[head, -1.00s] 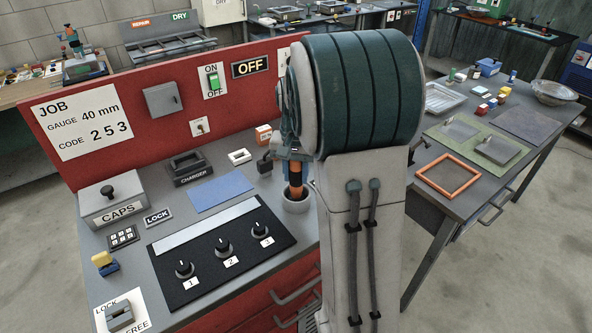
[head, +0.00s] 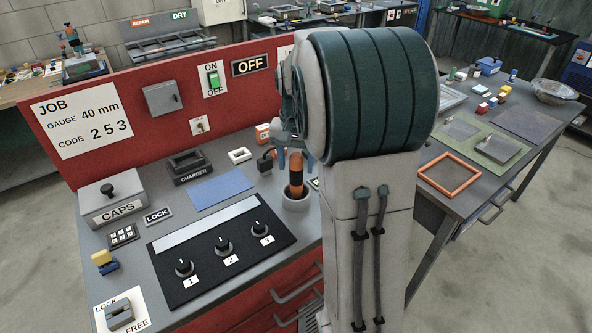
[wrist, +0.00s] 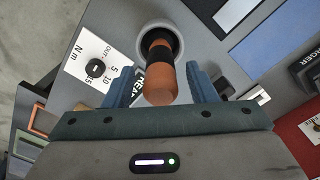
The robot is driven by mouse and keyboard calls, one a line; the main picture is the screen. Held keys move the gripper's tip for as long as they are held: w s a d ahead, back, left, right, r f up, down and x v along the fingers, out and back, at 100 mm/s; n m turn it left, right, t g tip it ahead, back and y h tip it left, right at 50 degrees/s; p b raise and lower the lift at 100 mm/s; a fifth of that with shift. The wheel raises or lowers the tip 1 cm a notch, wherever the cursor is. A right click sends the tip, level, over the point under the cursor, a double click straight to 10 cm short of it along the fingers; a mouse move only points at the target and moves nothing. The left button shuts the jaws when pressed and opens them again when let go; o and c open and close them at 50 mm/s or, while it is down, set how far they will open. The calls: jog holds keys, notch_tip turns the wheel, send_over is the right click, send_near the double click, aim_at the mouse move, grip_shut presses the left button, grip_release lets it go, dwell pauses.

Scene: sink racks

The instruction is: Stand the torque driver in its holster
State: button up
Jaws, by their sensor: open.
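The torque driver (head: 297,180), orange with a black band, stands upright in a round grey holster cup (head: 296,204) on the bench. In the wrist view the driver (wrist: 159,75) points up toward the camera, with its lower end inside the pale cup rim (wrist: 178,44). My gripper (wrist: 160,70) is open, with one blue finger on each side of the driver and visible gaps between. In the head view my gripper (head: 294,157) is at the driver's top, partly hidden by my arm. The driver's tip is hidden inside the cup.
A black panel with three knobs (head: 223,246) lies left of the cup, with a blue mat (head: 221,189) behind. A charger (head: 190,167) and a small orange-and-white box (head: 263,134) stand near the red back panel (head: 120,82). A torque scale card (wrist: 90,63) lies beside the cup.

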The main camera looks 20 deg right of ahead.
notch_tip(320, 180, up, 8)
jog(key=shift+r, duration=0.4)
jog(key=shift+s+a+r, duration=0.1)
jog(key=shift+s+a, duration=0.1)
jog(key=shift+s, duration=0.1)
jog(key=s+a+f+n+t, duration=0.1)
jog(key=s+a+f+n, duration=0.2)
jog(key=s, duration=0.6)
jog(key=s+a+f+n+t, duration=0.2)
jog(key=s+a+f+n, duration=0.2)
jog(key=s, duration=0.6)
jog(key=shift+s+a+f, duration=0.2)
jog(key=shift+a, duration=1.05)
